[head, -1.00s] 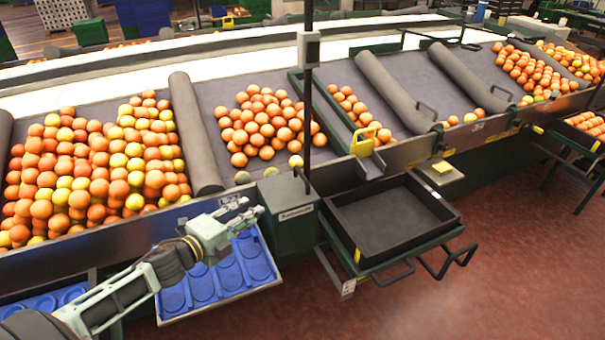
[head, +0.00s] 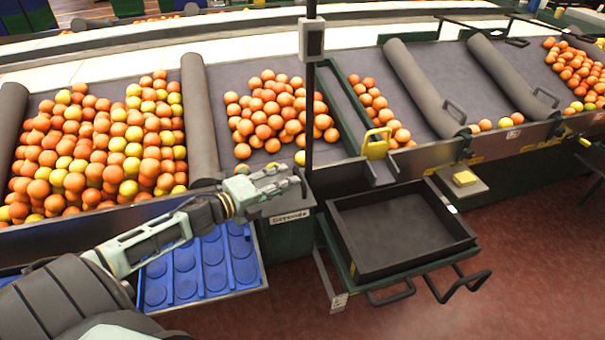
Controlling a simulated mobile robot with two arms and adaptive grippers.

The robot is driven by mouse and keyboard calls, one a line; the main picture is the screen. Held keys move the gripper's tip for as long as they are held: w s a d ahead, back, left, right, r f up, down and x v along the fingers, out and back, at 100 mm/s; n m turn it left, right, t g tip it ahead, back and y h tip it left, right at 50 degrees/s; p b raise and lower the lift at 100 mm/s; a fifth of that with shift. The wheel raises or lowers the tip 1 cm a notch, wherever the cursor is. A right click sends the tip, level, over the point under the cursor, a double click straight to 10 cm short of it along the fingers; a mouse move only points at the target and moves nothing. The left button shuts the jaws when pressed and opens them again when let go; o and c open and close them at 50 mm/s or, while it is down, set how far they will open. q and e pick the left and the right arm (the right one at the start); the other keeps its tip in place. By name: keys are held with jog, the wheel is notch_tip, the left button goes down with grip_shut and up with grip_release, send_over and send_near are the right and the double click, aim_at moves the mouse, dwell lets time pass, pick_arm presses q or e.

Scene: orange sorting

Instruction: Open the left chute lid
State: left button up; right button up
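A yellow handle (head: 376,144) stands upright at the chute mouth, above the black tray; I cannot tell for sure that it belongs to the left chute lid. The chute mouth (head: 335,176) is a dark metal channel at the belt's front edge. My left gripper (head: 292,176) reaches in from the left over the dark green box (head: 291,238), close to the black post. Its fingers look apart with nothing between them. It is left of the yellow handle and apart from it. My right gripper is not in view.
A black tray (head: 467,238) sits on a green frame below the chute. A blue cupped tray (head: 158,268) lies under my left arm. A black vertical post (head: 310,110) stands between gripper and handle. Oranges (head: 270,115) lie on the sloped grey belt. Red floor is clear at right.

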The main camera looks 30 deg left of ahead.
aim_at(300, 174)
pick_arm(q)
jog(key=x, duration=0.3)
jog(key=shift+w+d, duration=0.15)
jog(key=shift+w, duration=0.2)
jog(key=shift+p+x, duration=0.4)
jog(key=shift+x, duration=0.75)
jog(key=shift+f, duration=0.1)
jog(key=shift+c, duration=0.6)
jog(key=c, duration=0.4)
grip_shut()
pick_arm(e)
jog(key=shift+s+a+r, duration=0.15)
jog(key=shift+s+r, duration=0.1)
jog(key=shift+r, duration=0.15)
